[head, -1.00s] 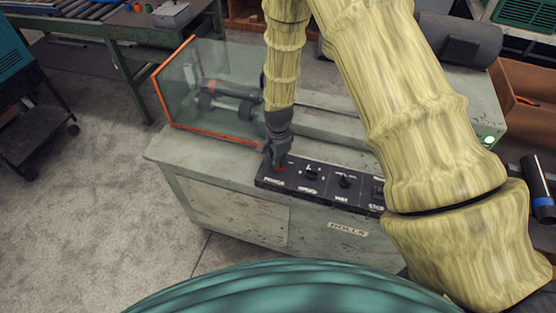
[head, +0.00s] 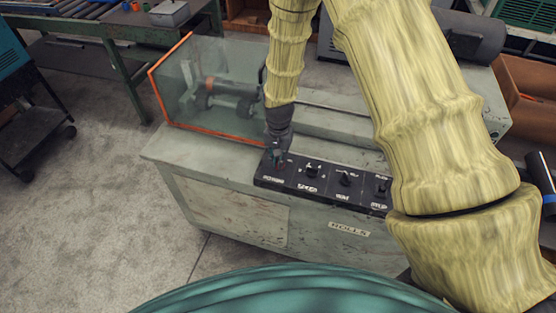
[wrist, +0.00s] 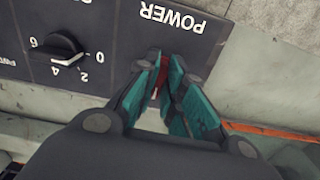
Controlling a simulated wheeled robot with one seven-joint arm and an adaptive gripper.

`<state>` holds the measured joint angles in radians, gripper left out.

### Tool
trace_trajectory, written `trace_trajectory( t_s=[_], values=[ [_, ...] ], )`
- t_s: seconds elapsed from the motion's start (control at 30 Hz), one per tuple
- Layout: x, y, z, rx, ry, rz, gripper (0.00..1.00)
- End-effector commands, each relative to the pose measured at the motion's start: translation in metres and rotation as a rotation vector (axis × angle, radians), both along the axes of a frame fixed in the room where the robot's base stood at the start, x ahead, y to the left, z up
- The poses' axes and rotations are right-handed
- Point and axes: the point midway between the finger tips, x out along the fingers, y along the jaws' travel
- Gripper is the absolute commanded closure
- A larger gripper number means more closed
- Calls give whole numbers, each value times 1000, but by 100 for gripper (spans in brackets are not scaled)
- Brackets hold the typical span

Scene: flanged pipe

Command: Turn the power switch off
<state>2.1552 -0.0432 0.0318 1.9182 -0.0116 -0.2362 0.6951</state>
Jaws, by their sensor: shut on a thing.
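The black control panel (head: 328,184) lies along the front top edge of the machine. In the wrist view its POWER label (wrist: 172,17) shows upside down. Beside the label, the red power switch (wrist: 176,66) shows between the fingers. Its lever position is mostly hidden by them. My gripper (wrist: 172,82) has its teal-padded fingers closed around the switch. In the head view, my gripper (head: 277,162) points down at the panel's left end and covers the switch.
Several black knobs, one a numbered dial (wrist: 60,52), sit along the panel beside the switch. A clear guard with an orange frame (head: 215,88) stands behind the panel's left end. Bare concrete floor lies at the left.

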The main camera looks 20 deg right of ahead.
Motion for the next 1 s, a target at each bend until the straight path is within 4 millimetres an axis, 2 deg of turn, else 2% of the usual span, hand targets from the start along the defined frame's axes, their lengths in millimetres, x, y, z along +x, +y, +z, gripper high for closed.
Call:
trace_trajectory(
  t_s=[0.6, 1.0],
  values=[
    [-1, -4, 0, 1, -1, 565, 100],
    [-2, -6, 0, 1, 0, 786, 100]
  ],
)
